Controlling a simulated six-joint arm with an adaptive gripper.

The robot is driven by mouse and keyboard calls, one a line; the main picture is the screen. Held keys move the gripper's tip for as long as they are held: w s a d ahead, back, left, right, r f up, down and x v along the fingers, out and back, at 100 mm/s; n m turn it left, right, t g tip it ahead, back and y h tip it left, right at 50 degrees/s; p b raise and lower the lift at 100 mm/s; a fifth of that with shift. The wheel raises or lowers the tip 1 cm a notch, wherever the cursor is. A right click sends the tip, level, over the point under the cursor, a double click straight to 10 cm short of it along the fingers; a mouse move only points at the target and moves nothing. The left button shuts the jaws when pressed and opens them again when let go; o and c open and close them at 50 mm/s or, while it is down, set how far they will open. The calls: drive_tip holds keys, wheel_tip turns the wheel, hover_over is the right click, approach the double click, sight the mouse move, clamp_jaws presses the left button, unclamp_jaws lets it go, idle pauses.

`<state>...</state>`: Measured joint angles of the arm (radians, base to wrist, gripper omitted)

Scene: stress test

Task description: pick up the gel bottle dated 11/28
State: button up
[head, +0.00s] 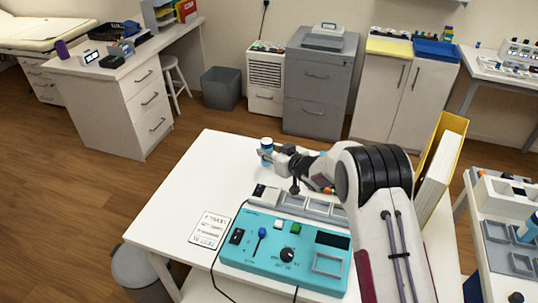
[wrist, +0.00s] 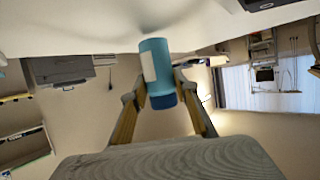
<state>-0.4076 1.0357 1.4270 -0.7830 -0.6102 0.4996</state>
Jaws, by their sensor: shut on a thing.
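A small blue bottle (head: 267,145) with a dark blue cap and a pale label is near the far edge of the white table (head: 190,180) in the head view. My gripper (head: 267,157) is shut on it from the right. In the wrist view the bottle (wrist: 155,62) stands between the two fingers of my gripper (wrist: 160,90), its cap toward the bottom of that picture. The bottle looks upright in the head view. No date can be read on its label. I cannot tell whether its base touches the table.
A teal control box (head: 285,250) with knobs and a grey compartment tray (head: 310,207) stand nearer on the table. A printed card (head: 210,229) lies at left. A yellow binder (head: 440,165) stands at right. A side cart (head: 500,262) holds another blue bottle (head: 528,228). The table's left part is clear.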

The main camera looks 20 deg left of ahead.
wheel_tip(320, 180, up, 8)
drive_tip(key=shift+r, duration=0.1)
idle(0.4)
idle(0.5)
